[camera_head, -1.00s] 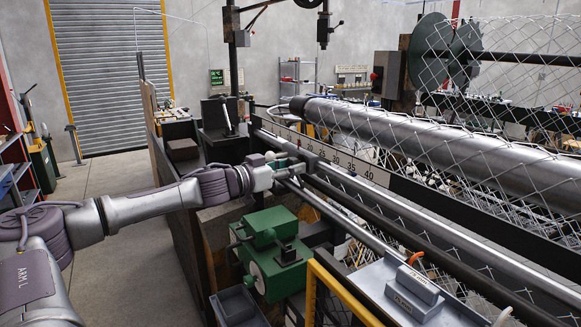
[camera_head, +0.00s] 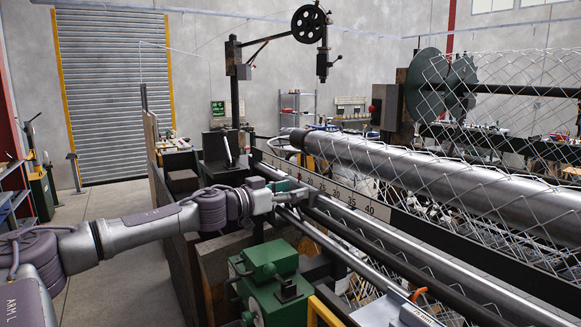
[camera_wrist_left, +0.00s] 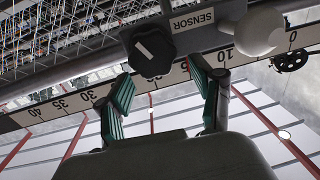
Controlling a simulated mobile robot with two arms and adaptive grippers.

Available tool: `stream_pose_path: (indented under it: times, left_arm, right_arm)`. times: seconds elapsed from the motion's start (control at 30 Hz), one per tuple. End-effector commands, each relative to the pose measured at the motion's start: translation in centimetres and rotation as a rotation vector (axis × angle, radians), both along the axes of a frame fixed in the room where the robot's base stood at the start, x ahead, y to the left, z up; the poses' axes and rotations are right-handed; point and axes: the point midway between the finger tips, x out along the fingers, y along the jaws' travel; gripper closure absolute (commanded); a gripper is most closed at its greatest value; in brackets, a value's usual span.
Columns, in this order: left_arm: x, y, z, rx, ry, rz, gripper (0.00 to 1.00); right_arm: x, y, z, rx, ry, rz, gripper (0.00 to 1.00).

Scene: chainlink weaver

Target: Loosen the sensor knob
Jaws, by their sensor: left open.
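The sensor knob (camera_wrist_left: 152,50) is black with ridged edges and a white pointer line. In the left wrist view it sits on a dark block beside a white SENSOR label (camera_wrist_left: 192,20). My left gripper (camera_wrist_left: 158,84) is open, with its green-padded fingers below the knob in that view, one toward each side. I see no finger touching the knob. In the head view my left gripper (camera_head: 287,196) is at the scale rail, and the knob cannot be made out there. My right gripper is not in view.
A white ball handle (camera_wrist_left: 258,31) is right of the knob, close to the right finger. The numbered scale rail (camera_head: 390,216) runs beside a long steel roller (camera_head: 430,165) and wire mesh. A green machine housing (camera_head: 268,262) stands below my left arm.

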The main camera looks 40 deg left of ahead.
Motion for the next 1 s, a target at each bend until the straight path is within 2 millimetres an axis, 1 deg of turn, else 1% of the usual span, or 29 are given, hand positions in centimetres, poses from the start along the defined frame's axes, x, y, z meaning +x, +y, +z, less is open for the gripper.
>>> stream_pose_path:
  times: [0.03, 0.1, 0.2, 0.33, 0.5, 1.0]
  left_arm:
    - [0.0, 0.1, 1.5, 0.011, 0.000, 0.002, 0.34]
    - [0.0, 0.0, 3.1, 0.010, -0.001, 0.001, 0.34]
    - [0.0, 0.0, 4.8, 0.007, 0.000, 0.000, 0.34]
    - [0.0, 0.1, 6.3, 0.004, 0.000, 0.001, 0.34]
    - [0.0, 0.0, 7.1, 0.001, 0.000, 0.000, 0.34]
    - [0.0, 0.0, 7.1, 0.001, -0.001, 0.000, 0.34]
  right_arm:
    - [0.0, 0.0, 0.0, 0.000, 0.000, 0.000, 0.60]
    - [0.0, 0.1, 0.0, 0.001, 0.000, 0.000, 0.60]
    - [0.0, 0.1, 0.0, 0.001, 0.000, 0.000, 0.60]
    - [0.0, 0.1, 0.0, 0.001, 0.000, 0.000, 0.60]
    - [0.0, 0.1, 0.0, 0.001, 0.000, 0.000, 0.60]
    - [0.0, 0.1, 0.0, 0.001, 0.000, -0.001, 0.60]
